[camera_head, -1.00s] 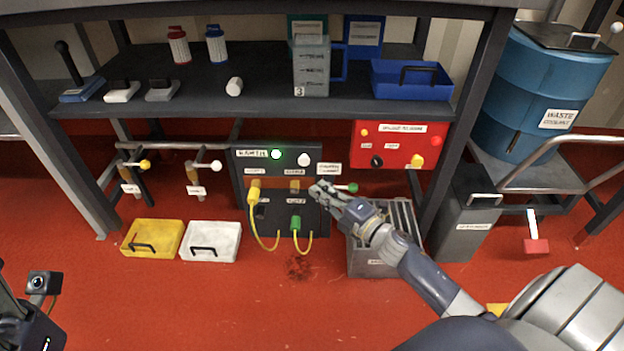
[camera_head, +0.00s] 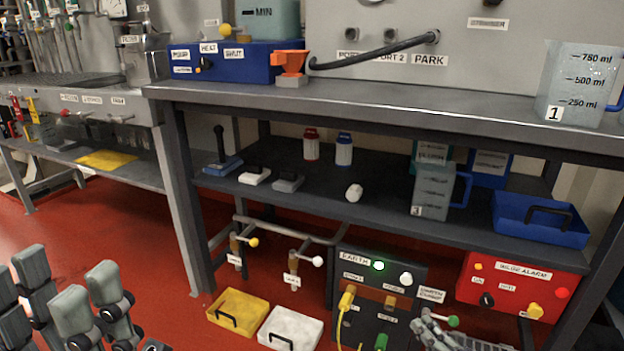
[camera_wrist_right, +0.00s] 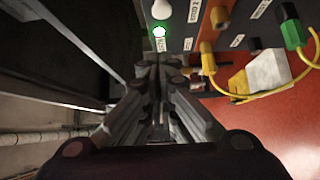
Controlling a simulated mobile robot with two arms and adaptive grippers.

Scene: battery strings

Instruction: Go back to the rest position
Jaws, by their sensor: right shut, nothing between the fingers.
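My right gripper (camera_head: 432,328) is at the bottom edge of the head view, in front of the lower right part of the dark earth panel (camera_head: 352,272). In the right wrist view its fingers (camera_wrist_right: 160,70) are shut with nothing between them, close to the panel's lit green lamp (camera_wrist_right: 160,32). The yellow plug (camera_wrist_right: 207,62) and green plug (camera_wrist_right: 291,32) sit apart from the fingers. My left gripper (camera_head: 62,300) is at the lower left of the head view, over red floor. Its fingers point up, stand apart and are empty.
The bench shelf (camera_head: 400,222) holds bottles, a jug (camera_head: 432,190) and a blue tray (camera_head: 540,220). A red alarm box (camera_head: 515,285) is right of the panel. Red floor (camera_head: 120,225) is clear at left.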

